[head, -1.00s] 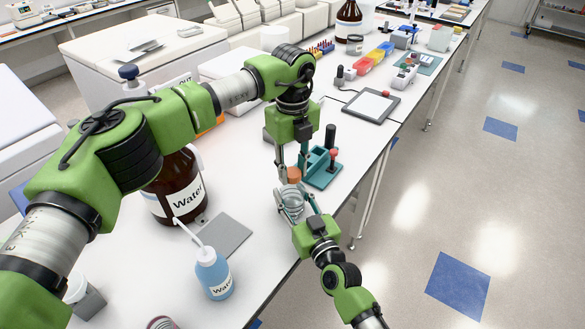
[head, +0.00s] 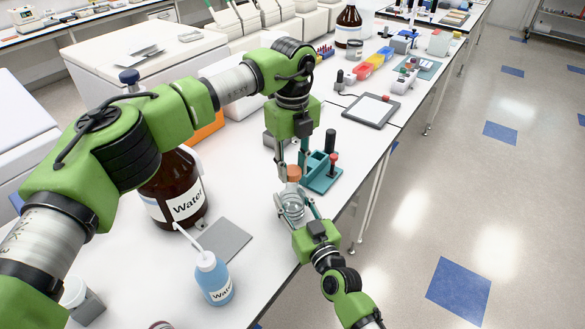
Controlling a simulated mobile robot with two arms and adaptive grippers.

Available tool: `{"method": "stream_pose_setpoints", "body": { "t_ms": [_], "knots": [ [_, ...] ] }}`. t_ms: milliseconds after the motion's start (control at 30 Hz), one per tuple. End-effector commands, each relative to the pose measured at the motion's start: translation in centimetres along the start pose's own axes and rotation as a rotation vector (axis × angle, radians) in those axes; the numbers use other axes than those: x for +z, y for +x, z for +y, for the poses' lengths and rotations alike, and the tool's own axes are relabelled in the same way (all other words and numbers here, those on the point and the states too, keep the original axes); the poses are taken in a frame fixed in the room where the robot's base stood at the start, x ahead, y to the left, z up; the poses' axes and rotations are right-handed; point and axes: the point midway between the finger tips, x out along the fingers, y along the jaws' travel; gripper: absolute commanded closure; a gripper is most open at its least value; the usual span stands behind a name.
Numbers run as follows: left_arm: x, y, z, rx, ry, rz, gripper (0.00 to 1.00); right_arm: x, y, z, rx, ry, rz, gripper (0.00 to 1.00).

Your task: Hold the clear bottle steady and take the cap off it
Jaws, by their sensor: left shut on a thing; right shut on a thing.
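The clear bottle (head: 291,209) is near the front edge of the white bench, roughly upright. My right gripper (head: 297,203) comes from below and is shut around its body. The orange cap (head: 293,172) is directly above the bottle. My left gripper (head: 292,170) points down from above and is shut on the cap. I cannot tell whether the cap still touches the bottle's neck, as the fingers and the small size hide the join.
A teal rack (head: 322,174) stands close to the right of the grippers. A grey pad (head: 224,241), a blue wash bottle (head: 213,279) and a big brown Water bottle (head: 183,190) are to the left. A tablet (head: 371,109) lies further back.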

Motion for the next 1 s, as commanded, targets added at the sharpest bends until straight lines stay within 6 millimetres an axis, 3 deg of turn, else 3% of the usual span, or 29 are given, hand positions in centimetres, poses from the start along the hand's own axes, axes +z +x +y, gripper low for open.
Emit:
{"method": "stream_pose_setpoints", "body": {
  "t_ms": [267, 600, 833, 867, 900, 933, 1000],
  "knots": [
    [0.0, -0.2, 0.0, 0.000, 0.000, 0.000, 0.98, 0.1, 0.0, 0.0, -0.001, 0.000, -0.002, 1.00],
    [0.0, -3.8, 0.0, -0.001, 0.000, -0.001, 0.98, 0.1, 0.0, 0.0, -0.001, 0.000, -0.002, 1.00],
    [0.0, -4.0, 0.0, 0.000, 0.000, 0.001, 0.98, 0.1, 0.0, 0.0, -0.001, 0.000, -0.002, 1.00],
    [0.0, -4.0, 0.0, 0.000, 0.000, 0.001, 0.98, 0.1, 0.0, 0.0, 0.000, 0.000, -0.002, 0.57],
    [0.0, -4.0, 0.0, 0.000, 0.000, 0.001, 0.98, 0.1, 0.0, 0.0, 0.000, 0.000, -0.002, 0.46],
    [0.0, -4.0, 0.0, 0.000, 0.000, 0.001, 0.98, 0.1, 0.0, 0.0, 0.000, 0.000, -0.002, 0.42],
    [0.0, -4.0, 0.0, 0.000, 0.000, 0.001, 0.98, 0.1, 0.0, 0.0, 0.000, 0.000, -0.001, 0.42]
  ]
}}
